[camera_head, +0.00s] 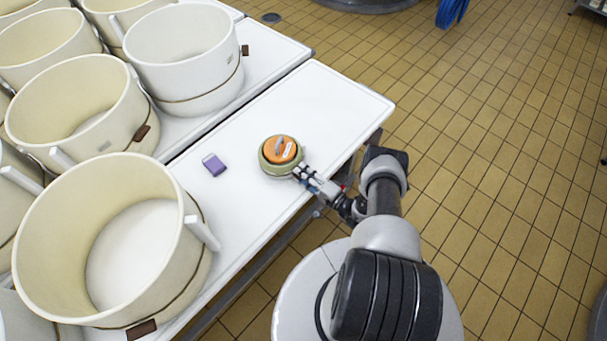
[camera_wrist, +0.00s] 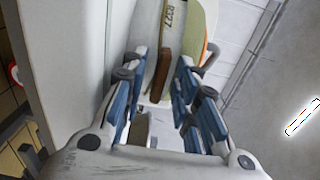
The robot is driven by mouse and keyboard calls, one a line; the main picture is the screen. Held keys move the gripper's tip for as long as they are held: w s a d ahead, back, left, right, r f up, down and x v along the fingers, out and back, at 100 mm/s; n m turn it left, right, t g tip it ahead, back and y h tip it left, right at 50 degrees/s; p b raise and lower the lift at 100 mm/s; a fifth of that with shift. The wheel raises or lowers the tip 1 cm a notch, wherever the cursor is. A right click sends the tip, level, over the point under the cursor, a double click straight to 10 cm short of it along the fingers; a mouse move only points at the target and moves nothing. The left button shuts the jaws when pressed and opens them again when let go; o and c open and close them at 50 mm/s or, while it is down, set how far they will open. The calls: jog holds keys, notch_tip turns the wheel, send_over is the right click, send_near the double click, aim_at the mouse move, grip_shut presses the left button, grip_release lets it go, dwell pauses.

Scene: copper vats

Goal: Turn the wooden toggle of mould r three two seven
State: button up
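The mould (camera_head: 270,166) is a small round green-sided piece with an orange top and grey handle, sitting on the white table in the head view. In the wrist view, the mould (camera_wrist: 202,18) shows its pale green side, an orange edge and a strip ending in "R327". The brown wooden toggle (camera_wrist: 161,75) stands out below that marking. My gripper (camera_wrist: 162,64) is open, with its blue fingers on either side of the toggle and a gap visible. In the head view my gripper (camera_head: 302,174) is at the mould's lower right side; the toggle is hidden there.
A purple block (camera_head: 214,165) lies left of the mould on the white table (camera_head: 325,105). Large cream vats (camera_head: 40,235) with white handles and brown tags crowd the left side. The table's right part is clear, and tiled floor (camera_head: 490,130) lies beyond its edge.

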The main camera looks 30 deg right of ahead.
grip_shut()
jog(key=shift+m, duration=0.3)
jog(key=m, duration=0.3)
jog(key=shift+m, duration=0.4)
jog(key=m, duration=0.3)
jog(key=shift+m, duration=0.3)
jog(key=m, duration=0.5)
jog(key=shift+m, duration=2.4)
